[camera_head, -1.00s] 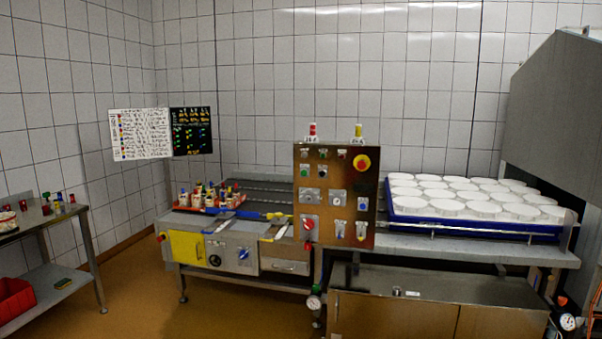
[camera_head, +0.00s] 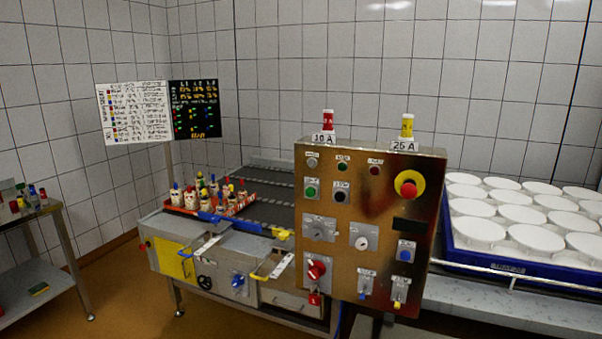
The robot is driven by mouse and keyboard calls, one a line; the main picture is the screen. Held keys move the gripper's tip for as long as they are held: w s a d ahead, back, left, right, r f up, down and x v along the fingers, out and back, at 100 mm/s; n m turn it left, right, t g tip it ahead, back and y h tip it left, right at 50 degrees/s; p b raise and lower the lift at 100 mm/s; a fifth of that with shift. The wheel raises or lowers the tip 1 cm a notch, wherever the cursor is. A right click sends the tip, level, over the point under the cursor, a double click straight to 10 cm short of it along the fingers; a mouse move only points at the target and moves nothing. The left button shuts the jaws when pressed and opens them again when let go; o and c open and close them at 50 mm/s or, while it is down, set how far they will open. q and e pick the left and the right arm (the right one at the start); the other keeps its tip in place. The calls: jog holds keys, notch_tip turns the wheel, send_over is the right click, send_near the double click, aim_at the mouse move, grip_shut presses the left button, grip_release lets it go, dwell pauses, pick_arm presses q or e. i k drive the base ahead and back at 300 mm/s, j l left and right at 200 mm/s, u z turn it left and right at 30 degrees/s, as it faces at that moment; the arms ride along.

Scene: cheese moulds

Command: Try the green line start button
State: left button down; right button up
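The green button (camera_head: 311,191) sits on a square plate at the upper left of the copper-coloured control panel (camera_head: 350,208). A black button (camera_head: 341,194) is right beside it. Above them is a small green lamp (camera_head: 342,166) and a dark red lamp (camera_head: 374,170). The small labels are too blurred to read. Neither of my grippers is in view, and nothing covers the green button.
A red emergency stop on yellow (camera_head: 409,184) is at the panel's upper right. A red rotary switch (camera_head: 316,269) is low on its left. A blue tray (camera_head: 470,258) of white moulds stands right. A conveyor bench (camera_head: 262,242) stands left behind the panel.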

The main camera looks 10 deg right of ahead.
aim_at(310, 191)
jog(key=i+l+u, duration=0.25)
jog(key=i+l, duration=0.7)
